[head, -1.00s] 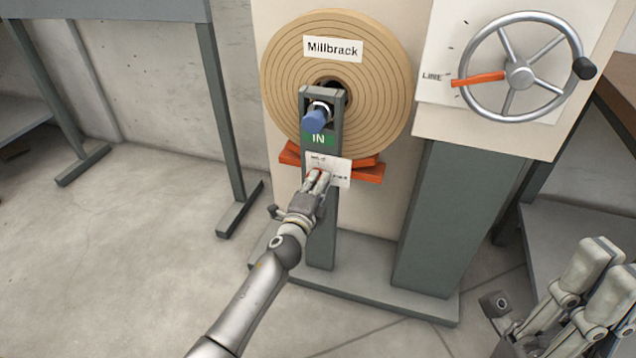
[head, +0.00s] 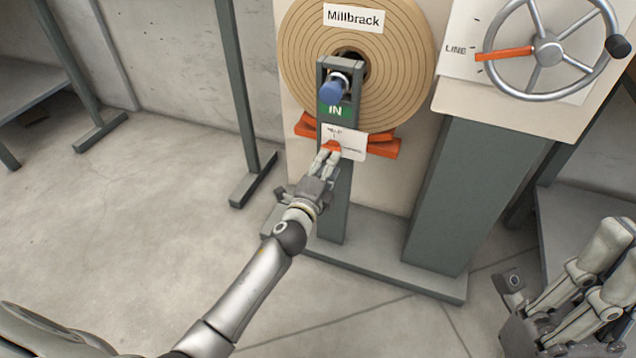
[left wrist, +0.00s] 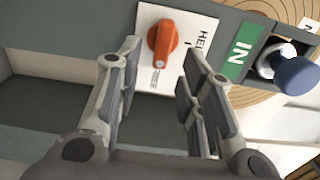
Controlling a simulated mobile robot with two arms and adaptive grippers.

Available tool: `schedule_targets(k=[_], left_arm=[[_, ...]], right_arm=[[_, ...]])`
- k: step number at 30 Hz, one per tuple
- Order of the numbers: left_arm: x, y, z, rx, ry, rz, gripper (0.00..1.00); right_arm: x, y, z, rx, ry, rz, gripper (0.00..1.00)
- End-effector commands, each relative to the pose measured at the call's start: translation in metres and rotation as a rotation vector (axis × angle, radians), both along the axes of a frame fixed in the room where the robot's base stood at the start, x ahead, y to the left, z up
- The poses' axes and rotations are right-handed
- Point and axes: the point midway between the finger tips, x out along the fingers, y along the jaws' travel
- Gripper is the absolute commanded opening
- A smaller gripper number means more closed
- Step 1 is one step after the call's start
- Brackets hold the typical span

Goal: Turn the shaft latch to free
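The shaft latch (head: 331,146) is an orange knob on a white plate (head: 353,150) below the green IN label. It also shows in the left wrist view (left wrist: 163,42), its long side along the line to the FREE mark; HELD is at the plate's right there. My left gripper (head: 327,159) is just in front of and below the knob. In the left wrist view its fingers (left wrist: 160,66) are apart with nothing between them, and the knob lies beyond the tips. My right gripper (head: 612,265) hangs empty at the right edge, fingers apart.
Above the plate are a blue-ended shaft (head: 334,91) and the tan Millbrack roll (head: 400,65). Orange blocks (head: 384,147) sit under the roll. A handwheel (head: 548,48) with an orange pointer at LINE is at upper right.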

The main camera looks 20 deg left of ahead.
Motion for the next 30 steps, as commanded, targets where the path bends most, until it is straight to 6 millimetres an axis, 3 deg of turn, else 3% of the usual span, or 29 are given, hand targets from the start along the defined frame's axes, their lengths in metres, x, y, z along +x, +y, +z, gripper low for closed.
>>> schedule_targets(k=[6, 12, 30], left_arm=[[-0.046, 0.001, -0.001, -0.002, 0.002, -0.002, 0.36], [-0.071, 0.002, -0.001, 0.0, 0.002, -0.001, 0.36], [-0.08, 0.002, 0.0, 0.0, 0.001, -0.001, 0.36]], right_arm=[[0.0, 0.0, 0.0, 0.0, -0.001, 0.0, 0.0], [0.0, 0.0, 0.0, 0.0, -0.001, 0.0, 0.0], [0.0, 0.0, 0.0, 0.0, -0.001, 0.0, 0.0]])
